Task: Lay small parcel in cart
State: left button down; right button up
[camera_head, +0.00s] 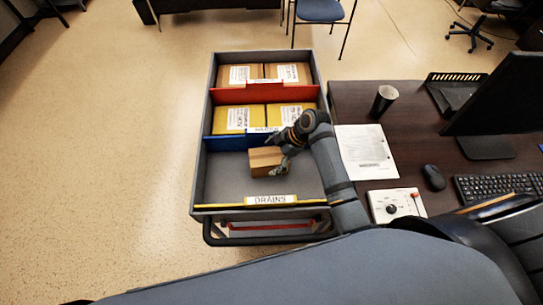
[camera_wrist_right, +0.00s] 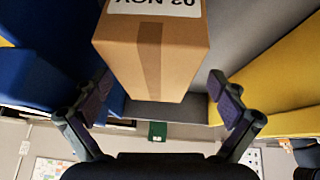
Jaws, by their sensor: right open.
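The small parcel (camera_head: 265,160) is a brown cardboard box with a tape strip. It is in the cart's near compartment, close to the blue divider; I cannot tell for sure whether it rests flat on the floor. The cart (camera_head: 220,185) is a grey tray with a "DRAINS" label on its near edge. My right gripper (camera_head: 284,163) is at the parcel's right side. In the right wrist view the parcel (camera_wrist_right: 152,60) shows a white label, and the open fingers (camera_wrist_right: 160,102) stand on either side with gaps. My left gripper is not in view.
Yellow boxes (camera_head: 240,119) fill the middle compartment and brown boxes (camera_head: 240,75) the far one, behind the red divider (camera_head: 262,94). A dark desk (camera_head: 345,100) with a paper, cup, mouse and keyboard stands close on the right. The near compartment's left part is free.

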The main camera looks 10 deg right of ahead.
jog(key=shift+d+r, duration=0.1)
jog(key=v, duration=1.1)
jog(key=shift+d+r, duration=0.15)
jog(key=shift+r, duration=0.2)
jog(key=shift+s+f, duration=0.1)
